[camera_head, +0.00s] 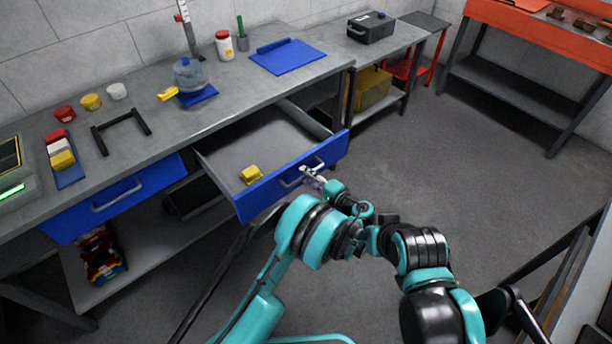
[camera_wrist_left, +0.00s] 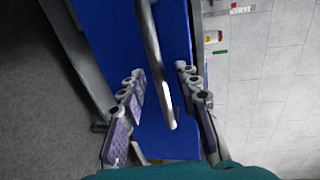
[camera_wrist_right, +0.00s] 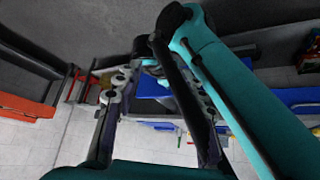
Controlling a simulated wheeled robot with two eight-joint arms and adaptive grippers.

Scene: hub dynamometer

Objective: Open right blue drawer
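The right blue drawer (camera_head: 330,152) is pulled well out from under the workbench, with its grey inside showing. A yellow object (camera_head: 251,175) lies in it near the front. My left gripper (camera_head: 313,177) is at the drawer's grey handle (camera_head: 290,181). In the left wrist view its two fingers (camera_wrist_left: 160,85) are apart, one on each side of the handle bar (camera_wrist_left: 153,45), with gaps visible. In the right wrist view my right gripper (camera_wrist_right: 158,95) has its fingers apart and nothing clearly between them. I cannot make out the right gripper in the head view.
The left blue drawer (camera_head: 118,199) is closed. The workbench top (camera_head: 150,165) holds a blue mat (camera_head: 287,56), jars and small coloured parts. An orange bench (camera_head: 540,35) stands at the back right. Open floor (camera_head: 440,150) lies right of the drawer.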

